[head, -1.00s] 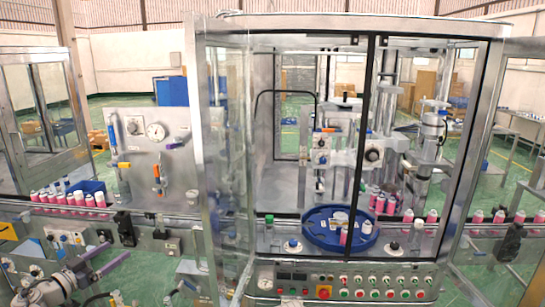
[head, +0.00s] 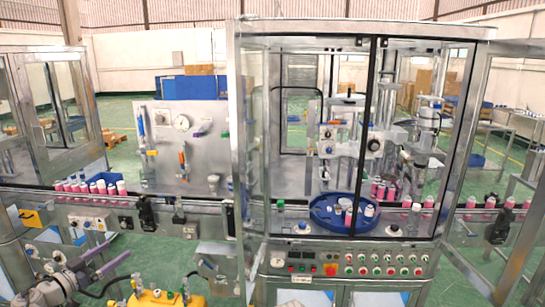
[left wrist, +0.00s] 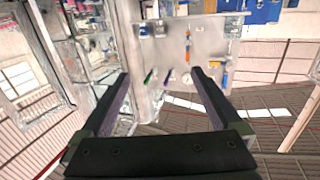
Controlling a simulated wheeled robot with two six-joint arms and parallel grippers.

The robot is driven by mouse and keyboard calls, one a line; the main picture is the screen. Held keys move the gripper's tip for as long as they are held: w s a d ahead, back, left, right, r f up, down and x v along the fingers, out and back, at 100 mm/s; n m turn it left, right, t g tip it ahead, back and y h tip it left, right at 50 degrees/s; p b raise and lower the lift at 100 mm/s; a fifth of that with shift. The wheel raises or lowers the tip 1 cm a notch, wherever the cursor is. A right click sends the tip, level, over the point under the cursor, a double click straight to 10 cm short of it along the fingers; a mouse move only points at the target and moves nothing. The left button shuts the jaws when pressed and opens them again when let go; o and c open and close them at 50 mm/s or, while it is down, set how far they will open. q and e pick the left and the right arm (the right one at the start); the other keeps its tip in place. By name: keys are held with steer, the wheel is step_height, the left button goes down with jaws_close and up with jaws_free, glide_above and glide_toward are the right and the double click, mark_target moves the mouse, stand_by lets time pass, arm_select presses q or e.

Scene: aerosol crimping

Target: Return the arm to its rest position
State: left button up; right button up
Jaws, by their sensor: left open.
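My left gripper (head: 122,247) is at the lower left of the head view. Its two purple-lined fingers are apart with nothing between them, in front of the conveyor. In the left wrist view its fingers (left wrist: 160,74) are also apart and empty, with the grey panel beyond them upside down. My right gripper is not in view.
A glazed machine cabinet (head: 240,130) fills the middle, with a blue round tray (head: 322,217) inside. Pink cans (head: 82,187) stand on the conveyor at left. A grey panel (head: 160,165) stands behind. A yellow object (head: 152,299) is at the bottom edge.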

arm_select(q)
steer(key=w+d+r+n+t+y+b, duration=0.25)
steer(key=w+d+n+t+y, duration=0.2)
steer(key=w+y, duration=0.3)
steer(key=s+d+f+n+g+y+b, duration=0.1)
steer(key=s+d+f+n+g+y, duration=0.1)
steer(key=d+f+g, duration=0.45)
steer(key=s+d+f+n+g+y+b, duration=0.1)
steer(key=s+d+f+g+y, duration=0.15)
steer(key=d+f, duration=0.65)
steer(key=s+d+f+m+g+h, duration=0.1)
steer(key=s+d+f+m+g, duration=0.1)
steer(key=s+d+f+g, duration=0.2)
steer(key=s+d+f+m+g+h+b, duration=0.1)
steer(key=s+d+f+m+g, duration=0.1)
steer(key=s+d+f, duration=0.3)
steer(key=s+d+f+m+g+h, duration=0.2)
steer(key=s+d+f+g, duration=0.2)
steer(key=s+d, duration=0.7)
steer(key=s+g, duration=0.1)
steer(key=s, duration=0.2)
steer(key=shift+f+m+g, duration=0.35)
steer(key=shift+f, duration=0.05)
